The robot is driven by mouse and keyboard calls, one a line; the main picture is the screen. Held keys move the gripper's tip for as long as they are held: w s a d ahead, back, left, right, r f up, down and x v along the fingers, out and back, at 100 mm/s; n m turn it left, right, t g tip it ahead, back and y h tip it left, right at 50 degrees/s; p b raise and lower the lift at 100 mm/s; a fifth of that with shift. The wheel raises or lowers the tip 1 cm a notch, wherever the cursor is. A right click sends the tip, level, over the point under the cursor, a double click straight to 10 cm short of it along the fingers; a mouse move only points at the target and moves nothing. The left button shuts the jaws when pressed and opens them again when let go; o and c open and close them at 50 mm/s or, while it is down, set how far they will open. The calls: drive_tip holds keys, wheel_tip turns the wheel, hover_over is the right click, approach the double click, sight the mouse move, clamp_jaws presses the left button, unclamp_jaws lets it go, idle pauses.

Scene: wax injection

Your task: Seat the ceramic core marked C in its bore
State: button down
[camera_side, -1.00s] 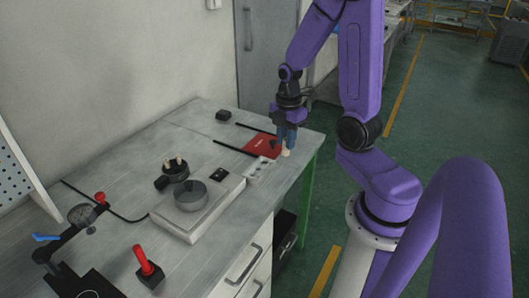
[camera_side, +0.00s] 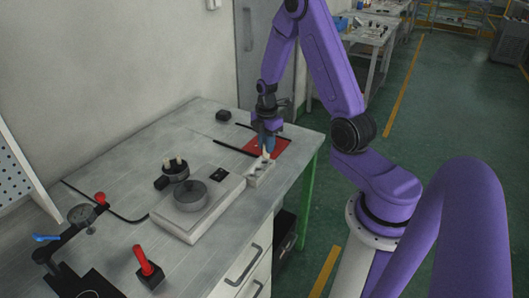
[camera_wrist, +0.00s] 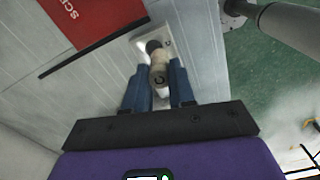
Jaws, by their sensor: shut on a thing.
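My gripper (camera_side: 267,151) has blue fingers and is shut on a pale ceramic core (camera_wrist: 158,72). In the wrist view the core sits between the fingertips (camera_wrist: 160,88), with a small dark mark on its near end that I cannot read surely. In the side view the core's pale tip shows just below the fingers, over the far end of a small white block (camera_side: 258,176). The block also shows in the wrist view (camera_wrist: 137,46), with a dark round spot beyond the core. I cannot tell whether core and block touch. A black round fixture (camera_side: 176,177) holds two pale pegs upright.
A grey round dish (camera_side: 190,194) sits on a white scale-like box (camera_side: 206,213) left of the block. A red booklet (camera_side: 279,148) lies behind the gripper. A red-handled tool (camera_side: 146,264) and a clamp with a dial (camera_side: 81,214) stand at the front left.

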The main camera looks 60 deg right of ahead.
sight(264, 152)
drive_tip(key=shift+w+d+f, duration=0.15)
drive_tip(key=shift+w+f, duration=0.15)
drive_tip(key=shift+f, duration=0.1)
drive_tip(key=shift+w+f, duration=0.15)
drive_tip(key=shift+f, duration=1.6)
drive_tip(key=shift+f, duration=0.1)
drive_tip(key=c, duration=0.9)
unclamp_jaws()
drive_tip(key=shift+c, duration=0.2)
